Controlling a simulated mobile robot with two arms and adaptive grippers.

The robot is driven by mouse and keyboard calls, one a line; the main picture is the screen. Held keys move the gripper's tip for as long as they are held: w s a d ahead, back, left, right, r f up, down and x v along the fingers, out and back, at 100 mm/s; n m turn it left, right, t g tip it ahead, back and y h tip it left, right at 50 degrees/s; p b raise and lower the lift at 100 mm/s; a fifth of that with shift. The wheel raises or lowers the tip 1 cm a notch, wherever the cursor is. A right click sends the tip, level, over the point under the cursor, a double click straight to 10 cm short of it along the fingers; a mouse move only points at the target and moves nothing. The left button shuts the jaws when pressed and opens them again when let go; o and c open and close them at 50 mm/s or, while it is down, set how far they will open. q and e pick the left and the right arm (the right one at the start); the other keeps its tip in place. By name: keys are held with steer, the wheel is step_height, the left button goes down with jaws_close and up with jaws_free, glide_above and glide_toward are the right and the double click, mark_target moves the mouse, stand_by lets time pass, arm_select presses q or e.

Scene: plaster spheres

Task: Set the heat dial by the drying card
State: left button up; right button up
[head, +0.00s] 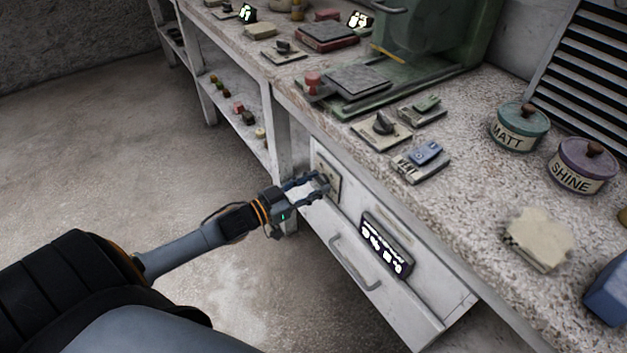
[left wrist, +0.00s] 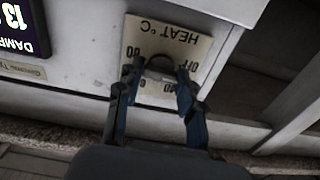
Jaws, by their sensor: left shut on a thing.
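The heat dial's pale plate (head: 326,166) is on the white front below the bench top. In the left wrist view the plate (left wrist: 177,38) appears upside down, with "HEAT °C", "OFF" and numbers. My left gripper (head: 318,187) reaches it from the left. Its two fingers (left wrist: 158,80) are shut on the dark round dial knob (left wrist: 160,64), one on each side. The fingers partly hide the knob and some numbers, so I cannot read its setting. I cannot identify a drying card for certain. My right gripper is not in view.
A dark lit display (head: 387,245) is on the front right of the dial; it also shows in the left wrist view (left wrist: 22,28). A drawer handle (head: 353,263) sticks out below. Tins (head: 520,128), switch plates (head: 382,130) and a pale sponge-like block (head: 540,238) stand on the bench.

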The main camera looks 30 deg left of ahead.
arm_select(q)
steer(key=m+p, duration=0.2)
steer(key=m, duration=0.3)
steer(key=shift+m, duration=1.5)
steer(key=shift+d+m+p, duration=0.1)
steer(key=shift+m+p, duration=0.2)
steer(key=shift+m, duration=0.8)
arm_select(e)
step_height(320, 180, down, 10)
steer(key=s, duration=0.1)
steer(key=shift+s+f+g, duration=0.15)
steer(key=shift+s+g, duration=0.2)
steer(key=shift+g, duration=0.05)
arm_select(q)
steer(key=shift+f, duration=0.1)
steer(key=o, duration=1.2)
steer(key=shift+c, duration=0.2)
steer(key=shift+s, duration=0.1)
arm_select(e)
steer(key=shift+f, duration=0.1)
arm_select(q)
steer(key=v, duration=1.2)
